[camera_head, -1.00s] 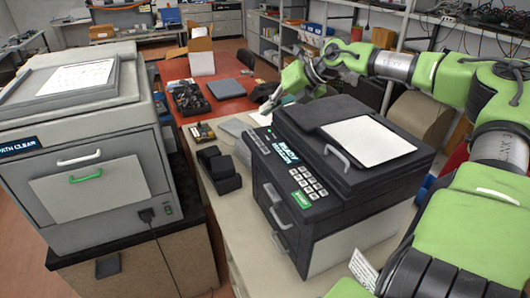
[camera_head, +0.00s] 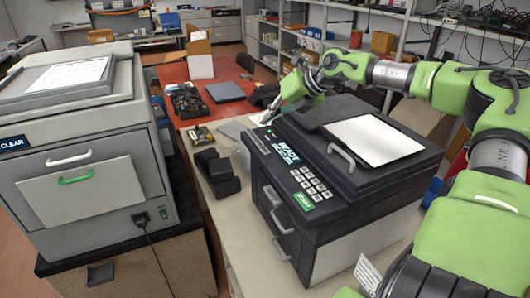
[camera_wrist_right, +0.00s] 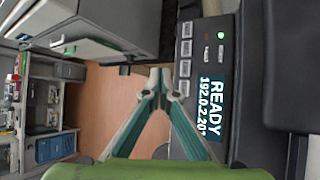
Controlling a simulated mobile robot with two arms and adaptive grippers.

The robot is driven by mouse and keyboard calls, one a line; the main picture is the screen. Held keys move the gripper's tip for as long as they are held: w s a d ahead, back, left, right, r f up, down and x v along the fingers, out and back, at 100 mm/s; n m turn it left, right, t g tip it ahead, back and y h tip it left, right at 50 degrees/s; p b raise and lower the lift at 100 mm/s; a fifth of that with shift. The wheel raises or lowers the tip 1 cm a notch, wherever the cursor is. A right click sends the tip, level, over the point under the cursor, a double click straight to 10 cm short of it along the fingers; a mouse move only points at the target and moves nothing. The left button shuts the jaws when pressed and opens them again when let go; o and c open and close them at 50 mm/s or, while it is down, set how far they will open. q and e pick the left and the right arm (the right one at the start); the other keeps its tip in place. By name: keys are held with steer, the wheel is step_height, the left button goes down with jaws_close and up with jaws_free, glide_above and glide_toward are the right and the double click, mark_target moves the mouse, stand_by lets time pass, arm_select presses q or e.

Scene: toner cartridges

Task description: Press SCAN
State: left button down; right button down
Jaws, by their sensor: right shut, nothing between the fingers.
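The black printer (camera_head: 350,165) stands on the pale table, with a control panel along its left edge. Its lit display (camera_wrist_right: 213,105) reads READY and an address in the right wrist view. A column of grey buttons (camera_wrist_right: 185,68) lies beside the display; their labels are too small to read, so I cannot tell which is SCAN. My right gripper (camera_wrist_right: 158,75) is shut and empty, its tips just left of the buttons in the wrist view. In the head view the right gripper (camera_head: 268,115) is by the panel's far end; contact cannot be told. My left gripper is not in view.
A large grey machine (camera_head: 90,160) with a green handle stands at the left. Black blocks (camera_head: 217,172) lie on the table left of the printer. A paper sheet (camera_head: 375,140) lies on the printer lid. A red table (camera_head: 225,110) with bins is behind.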

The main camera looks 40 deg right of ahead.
mark_target(267, 151)
step_height(267, 151, down, 8)
steer(key=b, duration=0.4)
steer(key=shift+r+b, duration=0.25)
steer(key=shift+b, duration=0.1)
steer(key=shift+s+a+r, duration=0.1)
stand_by(0.9)
steer(key=shift+f+b, duration=0.5)
steer(key=shift+b, duration=0.05)
steer(key=shift+f+b, duration=0.4)
steer(key=shift+b, duration=0.1)
stand_by(0.3)
steer(key=shift+r, duration=0.2)
steer(key=shift+r+p, duration=0.35)
steer(key=shift+r, duration=0.3)
